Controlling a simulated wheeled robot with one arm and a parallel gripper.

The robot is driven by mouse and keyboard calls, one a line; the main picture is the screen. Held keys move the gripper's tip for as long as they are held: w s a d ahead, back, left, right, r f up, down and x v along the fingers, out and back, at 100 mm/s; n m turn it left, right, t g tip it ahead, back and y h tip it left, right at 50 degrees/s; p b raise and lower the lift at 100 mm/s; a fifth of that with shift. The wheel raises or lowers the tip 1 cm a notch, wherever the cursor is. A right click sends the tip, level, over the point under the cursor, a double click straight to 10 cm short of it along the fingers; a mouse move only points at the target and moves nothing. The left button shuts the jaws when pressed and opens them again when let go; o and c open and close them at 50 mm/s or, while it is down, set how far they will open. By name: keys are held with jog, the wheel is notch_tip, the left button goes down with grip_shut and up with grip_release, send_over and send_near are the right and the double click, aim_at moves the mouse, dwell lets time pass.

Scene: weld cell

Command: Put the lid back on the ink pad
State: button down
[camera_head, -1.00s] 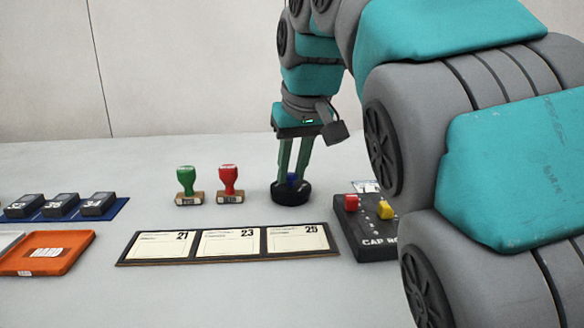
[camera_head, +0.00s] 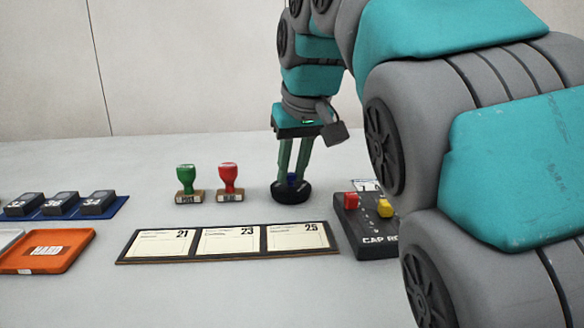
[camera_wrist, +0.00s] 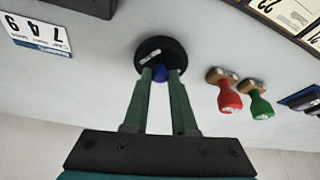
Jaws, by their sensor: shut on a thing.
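A round black ink pad (camera_head: 291,193) sits on the grey table right of the stamps; it also shows in the wrist view (camera_wrist: 176,47). A blue knob (camera_wrist: 160,73), which looks like the lid's grip, is at the disc and partly hidden between my fingers; it also shows in the head view (camera_head: 291,178). My gripper (camera_wrist: 161,76) points down over the disc and is shut on the blue knob. I cannot tell the lid's edge from the black pad below, nor whether the lid is seated flat.
A green stamp (camera_head: 187,185) and a red stamp (camera_head: 229,183) stand to the left. A card board (camera_head: 120,262) lies in front, with a black cap rack (camera_head: 372,247) at right. An orange tray (camera_head: 12,268) and a blue tray (camera_head: 118,210) are far left.

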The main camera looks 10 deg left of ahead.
jog(key=c, duration=0.6)
grip_release()
jog(key=shift+c, duration=0.2)
jog(key=shift+o, duration=0.3)
jog(key=o, duration=0.4)
jog(key=shift+r, duration=0.15)
jog(key=shift+r+p, duration=1.75)
jog(key=shift+r, duration=1.6)
grip_shut()
